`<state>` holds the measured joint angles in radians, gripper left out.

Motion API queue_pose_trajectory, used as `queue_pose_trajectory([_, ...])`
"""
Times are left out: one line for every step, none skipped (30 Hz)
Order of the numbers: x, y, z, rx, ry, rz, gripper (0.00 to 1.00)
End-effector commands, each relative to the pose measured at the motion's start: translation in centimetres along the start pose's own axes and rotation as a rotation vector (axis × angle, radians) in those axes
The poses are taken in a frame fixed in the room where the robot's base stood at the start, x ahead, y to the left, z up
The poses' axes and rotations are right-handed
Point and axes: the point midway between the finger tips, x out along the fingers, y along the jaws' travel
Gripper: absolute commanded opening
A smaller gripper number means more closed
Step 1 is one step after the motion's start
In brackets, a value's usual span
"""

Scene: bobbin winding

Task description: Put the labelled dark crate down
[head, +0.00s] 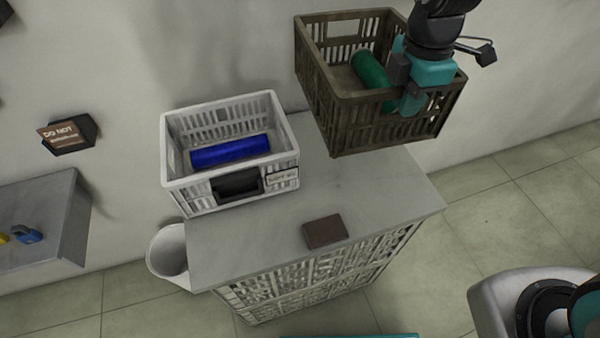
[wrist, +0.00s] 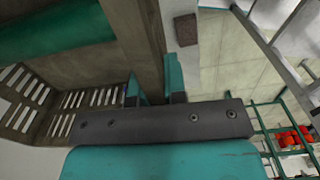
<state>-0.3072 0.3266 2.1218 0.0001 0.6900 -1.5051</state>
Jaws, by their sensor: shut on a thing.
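The dark brown crate (head: 325,112) hangs in my gripper at the upper right of the head view, over or just behind the back right of the grey-topped counter (head: 375,195). It looks raised above the top, but the exact gap cannot be told. A green roll (head: 371,80) lies inside it. My gripper (head: 412,98) is shut on the crate's near right wall. In the wrist view, the teal fingers (wrist: 156,85) pinch that wall, with the crate's inside (wrist: 75,85) and the green roll (wrist: 55,32) at left. I see no label on the dark crate.
A white crate (head: 178,190) with a blue roll (head: 230,150) and a front label stands on the counter's left. A brown block (head: 325,232) lies near the front edge. The counter's right part is clear. A white bin (head: 165,252) and grey shelf (head: 45,220) are at left.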

Motion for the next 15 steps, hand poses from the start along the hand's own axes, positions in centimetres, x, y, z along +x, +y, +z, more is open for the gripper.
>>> queue_pose_trajectory([-0.4,0.1,-0.2,-0.033,0.000,0.007,0.00])
queue_pose_trajectory([-0.6,0.0,-0.3,-0.048,0.000,0.006,0.00])
queue_pose_trajectory([-0.7,0.0,-0.4,-0.063,0.000,0.006,0.00])
queue_pose_trajectory([-0.8,0.0,-0.4,-0.069,0.000,0.006,0.00])
queue_pose_trajectory([-0.8,0.0,-0.5,-0.074,0.000,0.006,0.00])
queue_pose_trajectory([-0.8,-0.1,-0.5,-0.077,0.000,0.005,0.00])
queue_pose_trajectory([-0.6,-0.1,-0.5,-0.077,0.000,0.004,0.00])
queue_pose_trajectory([-0.4,-0.1,-0.5,-0.077,0.000,0.003,0.00])
queue_pose_trajectory([0.1,-0.1,-0.4,-0.076,0.000,0.001,0.00])
queue_pose_trajectory([0.5,-0.1,-0.4,-0.076,0.000,0.001,0.00])
queue_pose_trajectory([1.1,-0.1,-0.4,-0.075,0.000,-0.001,0.00])
queue_pose_trajectory([1.9,-0.1,-0.4,-0.075,-0.001,-0.002,0.00])
queue_pose_trajectory([2.7,-0.2,-0.4,-0.074,-0.001,-0.002,0.00])
queue_pose_trajectory([3.4,-0.2,-0.4,-0.074,-0.001,-0.003,0.00])
queue_pose_trajectory([4.5,-0.2,-0.4,-0.074,-0.001,-0.004,0.00])
